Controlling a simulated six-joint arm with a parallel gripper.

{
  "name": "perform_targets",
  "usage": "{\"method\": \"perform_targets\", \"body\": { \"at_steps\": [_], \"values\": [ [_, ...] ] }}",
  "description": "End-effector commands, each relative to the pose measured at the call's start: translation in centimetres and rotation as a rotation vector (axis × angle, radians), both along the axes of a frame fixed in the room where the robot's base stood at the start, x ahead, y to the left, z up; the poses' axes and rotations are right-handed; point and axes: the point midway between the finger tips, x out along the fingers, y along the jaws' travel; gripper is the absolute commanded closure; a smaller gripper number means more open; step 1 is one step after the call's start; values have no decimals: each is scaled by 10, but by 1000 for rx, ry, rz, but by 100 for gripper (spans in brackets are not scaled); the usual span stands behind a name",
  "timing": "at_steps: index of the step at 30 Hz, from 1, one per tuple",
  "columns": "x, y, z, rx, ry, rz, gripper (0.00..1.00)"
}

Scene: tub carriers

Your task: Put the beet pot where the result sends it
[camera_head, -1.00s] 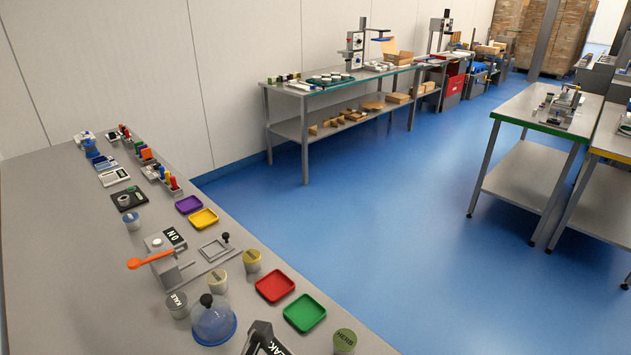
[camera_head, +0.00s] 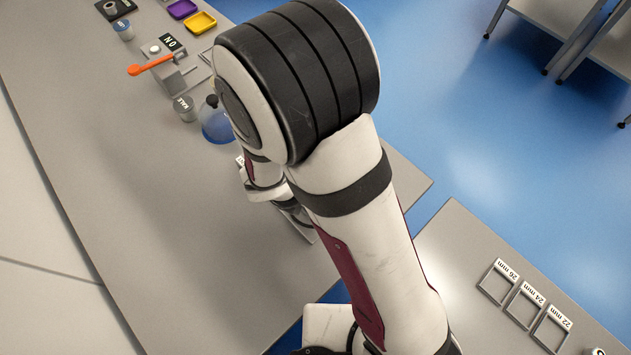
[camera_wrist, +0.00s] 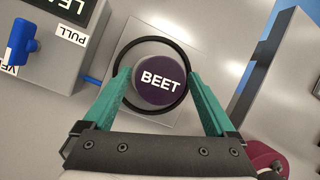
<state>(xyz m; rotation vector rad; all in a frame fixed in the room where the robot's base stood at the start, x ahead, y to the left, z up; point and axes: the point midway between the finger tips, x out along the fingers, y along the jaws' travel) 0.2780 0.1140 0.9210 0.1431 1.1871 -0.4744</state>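The beet pot, with a dark purple lid lettered BEET (camera_wrist: 160,80), stands inside a black ring (camera_wrist: 122,57) on a pale square plate in the wrist view. My gripper (camera_wrist: 158,76) has its two teal fingers on either side of the pot, apart, with narrow gaps to the lid; contact lower down cannot be told. The grey leak box (camera_wrist: 70,62), with a dark display reading LEA, a PULL label and a blue lever (camera_wrist: 22,45), is at the upper left. Its full display is cut off. In the head view my arm hides the gripper and beet pot.
The head view shows a KALE pot (camera_head: 185,108), a blue-based dome (camera_head: 216,126), an orange lever (camera_head: 150,65), an ON sign (camera_head: 171,42), and purple (camera_head: 182,9) and yellow (camera_head: 198,23) trays. Size frames (camera_head: 523,305) lie at right. Bare bench lies left of my arm.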

Motion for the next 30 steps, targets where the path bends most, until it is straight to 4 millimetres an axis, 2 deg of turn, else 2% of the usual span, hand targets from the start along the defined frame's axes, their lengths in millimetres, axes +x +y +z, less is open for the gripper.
{"method": "perform_targets", "body": {
  "at_steps": [1, 12, 15, 23, 29, 30],
  "values": [
    [0, 0, 0, 0, 0, 0, 20],
    [0, 0, 0, 0, 0, 0, 86],
    [0, 0, 0, 0, -1, 0, 100],
    [1, 0, 8, 0, -4, -1, 100],
    [1, 1, 42, 4, -7, -3, 100],
    [-1, -8, 47, 2, -3, -5, 100]
  ]
}}
